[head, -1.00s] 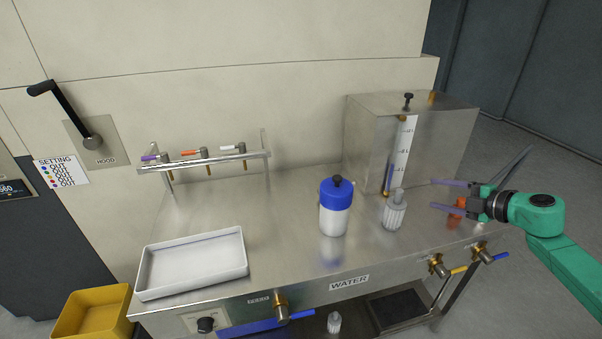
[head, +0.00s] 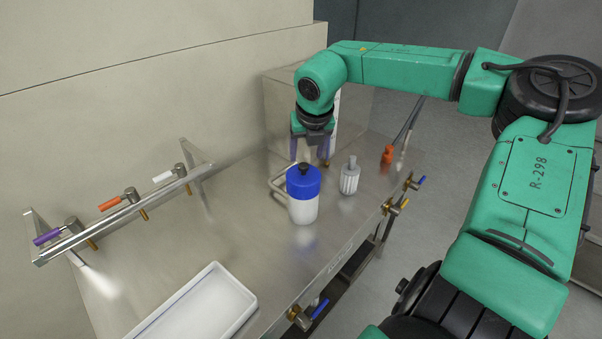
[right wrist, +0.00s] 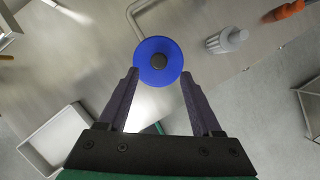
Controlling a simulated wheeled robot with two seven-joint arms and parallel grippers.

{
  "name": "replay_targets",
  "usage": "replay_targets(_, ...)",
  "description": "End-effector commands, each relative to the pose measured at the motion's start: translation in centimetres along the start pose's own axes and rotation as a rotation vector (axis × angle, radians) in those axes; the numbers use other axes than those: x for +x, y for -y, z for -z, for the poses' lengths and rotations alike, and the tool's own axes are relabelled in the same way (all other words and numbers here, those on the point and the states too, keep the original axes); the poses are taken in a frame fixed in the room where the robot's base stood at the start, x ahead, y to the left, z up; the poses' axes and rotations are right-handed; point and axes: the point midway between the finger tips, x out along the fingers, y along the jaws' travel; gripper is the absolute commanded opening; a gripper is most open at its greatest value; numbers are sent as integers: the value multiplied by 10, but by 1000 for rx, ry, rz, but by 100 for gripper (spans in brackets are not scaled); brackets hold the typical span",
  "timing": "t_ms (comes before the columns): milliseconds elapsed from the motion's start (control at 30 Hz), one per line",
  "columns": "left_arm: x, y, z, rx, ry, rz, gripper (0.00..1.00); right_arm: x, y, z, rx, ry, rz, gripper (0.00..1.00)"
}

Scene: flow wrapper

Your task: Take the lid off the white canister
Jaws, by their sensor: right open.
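The white canister (head: 303,211) stands upright on the steel counter. Its blue lid (head: 303,181) with a black knob (head: 304,169) is on it. In the right wrist view the lid (right wrist: 148,72) is seen from above, with the knob (right wrist: 158,61) at its centre. My right gripper (head: 309,158) points down just behind the canister, partly hidden by the lid in the head view. In the right wrist view its open fingers (right wrist: 159,75) appear on either side of the lid's near edge, with nothing between them held. My left gripper is not in view.
A ribbed grey-white bottle (head: 349,179) stands right of the canister, with an orange item (head: 387,155) beyond. A white tray (head: 246,297) lies at the front. A rail (head: 120,213) with coloured-handled valves runs along the left. A steel tank (head: 284,104) stands behind my gripper.

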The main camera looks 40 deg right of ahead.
Motion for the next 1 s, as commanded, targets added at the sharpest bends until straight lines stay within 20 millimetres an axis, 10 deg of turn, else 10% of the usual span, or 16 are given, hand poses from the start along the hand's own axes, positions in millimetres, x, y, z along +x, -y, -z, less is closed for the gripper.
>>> replay_targets(567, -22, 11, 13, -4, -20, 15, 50, 52, -3, -1, 1, 0, -2, 66)
replay_targets(733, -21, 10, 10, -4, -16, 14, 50, 52, -3, -1, 1, 0, -2, 1)
replay_targets(1000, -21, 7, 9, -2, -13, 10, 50, 52, -3, -1, 0, 0, -2, 0)
